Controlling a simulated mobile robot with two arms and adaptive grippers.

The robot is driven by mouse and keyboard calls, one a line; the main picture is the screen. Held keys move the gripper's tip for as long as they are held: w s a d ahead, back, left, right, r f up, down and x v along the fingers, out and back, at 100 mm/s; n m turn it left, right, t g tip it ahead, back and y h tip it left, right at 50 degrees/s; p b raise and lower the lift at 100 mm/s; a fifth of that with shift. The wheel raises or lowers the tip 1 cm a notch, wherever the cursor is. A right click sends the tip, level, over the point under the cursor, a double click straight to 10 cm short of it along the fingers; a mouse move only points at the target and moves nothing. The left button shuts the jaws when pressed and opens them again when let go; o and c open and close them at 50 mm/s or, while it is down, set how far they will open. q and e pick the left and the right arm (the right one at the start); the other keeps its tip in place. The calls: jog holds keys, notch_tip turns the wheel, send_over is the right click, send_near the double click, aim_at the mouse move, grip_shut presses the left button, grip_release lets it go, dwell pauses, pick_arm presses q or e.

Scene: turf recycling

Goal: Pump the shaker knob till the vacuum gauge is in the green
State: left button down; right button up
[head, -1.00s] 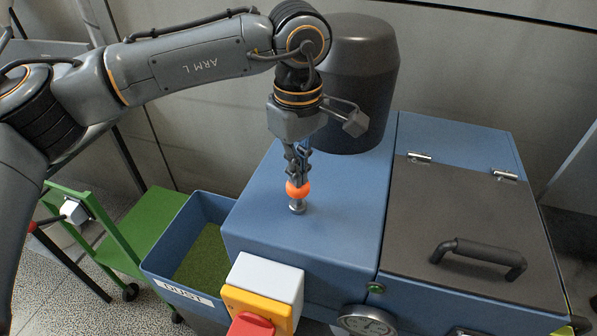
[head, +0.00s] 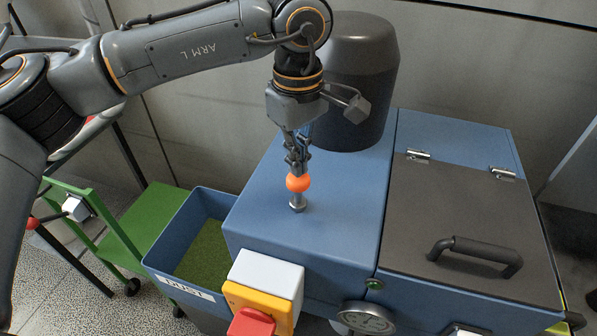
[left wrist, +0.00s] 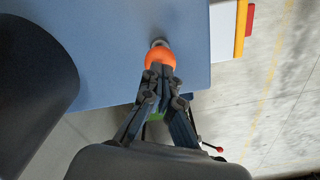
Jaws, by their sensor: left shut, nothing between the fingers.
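The orange shaker knob (head: 298,183) sits on a short metal stem on top of the blue machine housing (head: 330,215). My left gripper (head: 297,172) is shut and points down, its fingertips right at the top of the knob, with nothing between them. In the left wrist view the fingertips (left wrist: 160,75) meet the near side of the knob (left wrist: 160,57); whether they touch it I cannot tell. The vacuum gauge (head: 367,318) is on the front of the machine, seen steeply from above; its needle and colours cannot be read. My right gripper is out of view.
A dark cylinder (head: 350,80) stands close behind my left gripper. A dark lid with a handle (head: 476,255) is at the right. A yellow and red switch box (head: 262,300) is at the front. The DUST bin (head: 205,250) and a green cart (head: 150,225) are at the left.

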aim_at(298, 179)
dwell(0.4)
pick_arm(q)
jog(key=shift+f+b, duration=1.95)
jog(key=shift+f, duration=0.4)
jog(key=shift+r, duration=0.1)
jog(key=shift+r+p, duration=0.95)
jog(key=shift+r, duration=0.75)
jog(key=shift+r+p, duration=2.2)
jog(key=shift+r, duration=1.4)
